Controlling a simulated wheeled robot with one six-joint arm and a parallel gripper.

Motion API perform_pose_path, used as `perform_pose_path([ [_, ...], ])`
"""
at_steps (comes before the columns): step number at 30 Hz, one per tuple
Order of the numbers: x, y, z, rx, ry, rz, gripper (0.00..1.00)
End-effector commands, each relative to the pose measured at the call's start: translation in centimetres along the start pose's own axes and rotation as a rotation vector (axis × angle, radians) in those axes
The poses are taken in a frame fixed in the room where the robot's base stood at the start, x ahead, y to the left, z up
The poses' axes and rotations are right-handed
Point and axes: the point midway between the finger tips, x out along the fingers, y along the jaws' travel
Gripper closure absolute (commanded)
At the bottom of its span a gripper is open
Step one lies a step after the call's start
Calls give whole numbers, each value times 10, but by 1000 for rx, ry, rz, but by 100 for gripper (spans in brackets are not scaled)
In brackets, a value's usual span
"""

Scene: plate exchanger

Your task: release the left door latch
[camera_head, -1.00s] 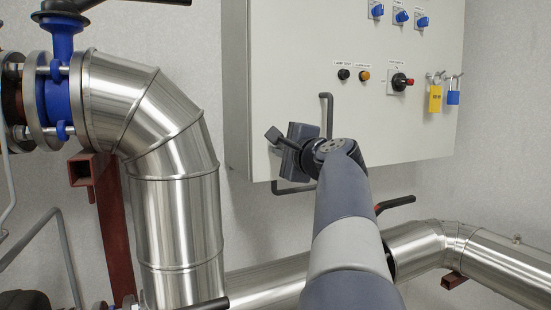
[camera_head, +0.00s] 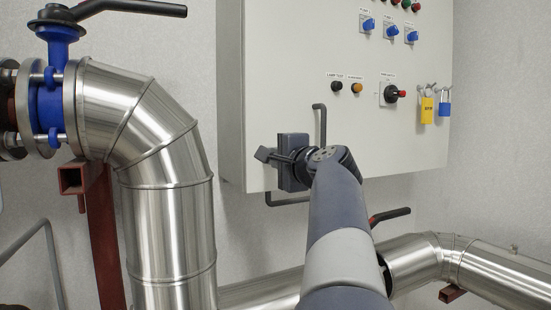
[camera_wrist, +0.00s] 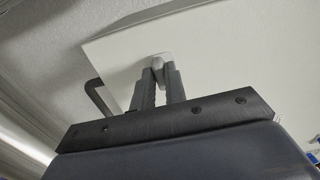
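My gripper (camera_head: 264,155) is in front of the lower left part of the grey cabinet (camera_head: 265,90), with its body facing away and to the left. In the wrist view its two fingers (camera_wrist: 159,72) are close together against the pale cabinet face. A small light grey piece shows at their tips; I cannot tell if it is a latch or part of the fingers. No left door latch can be made out clearly; the gripper and arm may hide it. A dark upright bar handle (camera_head: 322,122) stands on the cabinet just above my wrist.
A dark bent bar (camera_head: 285,201) is at the cabinet's lower edge. A large steel pipe (camera_head: 170,215) rises to the left.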

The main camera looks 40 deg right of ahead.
Motion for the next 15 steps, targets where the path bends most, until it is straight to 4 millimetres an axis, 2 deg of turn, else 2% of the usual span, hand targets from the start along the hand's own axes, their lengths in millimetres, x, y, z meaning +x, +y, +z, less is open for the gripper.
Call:
perform_pose_path([
  [1,0,1,0,-1,0,1,84],
  [8,0,0,0,1,0,0,66],
  [15,-1,0,0,1,1,0,66],
])
